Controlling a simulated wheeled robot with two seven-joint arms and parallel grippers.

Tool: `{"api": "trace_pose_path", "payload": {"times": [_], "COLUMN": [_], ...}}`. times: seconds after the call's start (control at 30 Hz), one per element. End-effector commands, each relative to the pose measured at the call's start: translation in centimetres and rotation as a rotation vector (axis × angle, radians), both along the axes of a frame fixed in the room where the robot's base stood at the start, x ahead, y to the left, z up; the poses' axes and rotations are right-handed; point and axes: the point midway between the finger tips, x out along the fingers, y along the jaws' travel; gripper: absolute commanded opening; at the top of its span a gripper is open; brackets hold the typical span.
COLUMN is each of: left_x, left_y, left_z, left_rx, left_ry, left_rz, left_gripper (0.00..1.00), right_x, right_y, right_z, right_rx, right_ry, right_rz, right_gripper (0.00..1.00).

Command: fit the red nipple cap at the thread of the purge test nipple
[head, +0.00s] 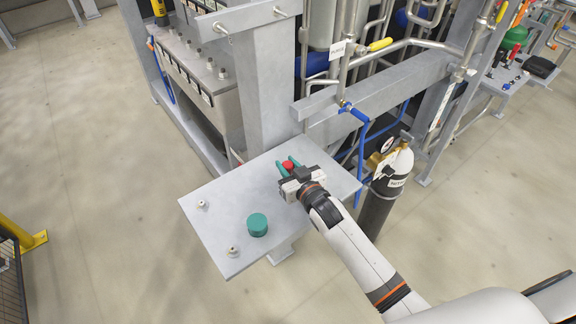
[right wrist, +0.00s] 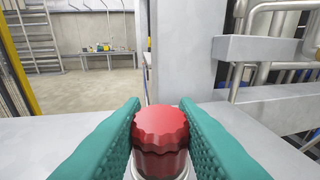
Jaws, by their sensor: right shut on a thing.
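The red nipple cap (head: 288,165) is between the teal fingers of my right gripper (head: 287,167), over the far right part of the grey metal plate. In the right wrist view the cap (right wrist: 160,135) stands upright with a ribbed rim, and my right gripper (right wrist: 160,138) is shut on it from both sides. A pale metal edge (right wrist: 186,172) shows just below the cap. It may be the purge test nipple, and I cannot tell whether the cap is seated on a thread. My left gripper is not in view.
The plate (head: 225,215) also bears a green round cap (head: 257,225) and two small metal fittings (head: 202,204) (head: 233,251). A grey frame post (head: 268,80) rises behind it. A blue hose (head: 362,140) and a gas cylinder (head: 385,190) stand to the right.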

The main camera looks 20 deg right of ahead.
Motion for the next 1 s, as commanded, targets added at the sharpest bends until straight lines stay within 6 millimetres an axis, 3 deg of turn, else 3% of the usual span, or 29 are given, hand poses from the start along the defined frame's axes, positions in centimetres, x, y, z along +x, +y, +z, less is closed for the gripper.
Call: {"api": "trace_pose_path", "payload": {"times": [0.2,0.23,0.37,0.77,1.0], "left_x": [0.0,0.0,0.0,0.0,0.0], "left_y": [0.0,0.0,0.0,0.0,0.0], "left_z": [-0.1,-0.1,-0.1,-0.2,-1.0], "left_rx": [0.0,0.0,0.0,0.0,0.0], "left_ry": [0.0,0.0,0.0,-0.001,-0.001], "left_rz": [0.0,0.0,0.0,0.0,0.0], "left_gripper": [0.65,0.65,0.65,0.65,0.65], "right_x": [-0.1,-0.1,-0.1,-0.7,-4.8], "right_y": [0.0,0.0,0.0,-0.1,-0.9], "right_z": [-0.5,-0.5,-0.5,-0.4,0.0], "right_rx": [-0.001,-0.001,-0.001,-0.001,-0.001], "right_ry": [0.009,0.009,0.008,0.005,0.007], "right_rz": [0.0,0.0,0.0,0.0,0.0], "right_gripper": [0.06,0.3,0.52,0.52,0.52]}}
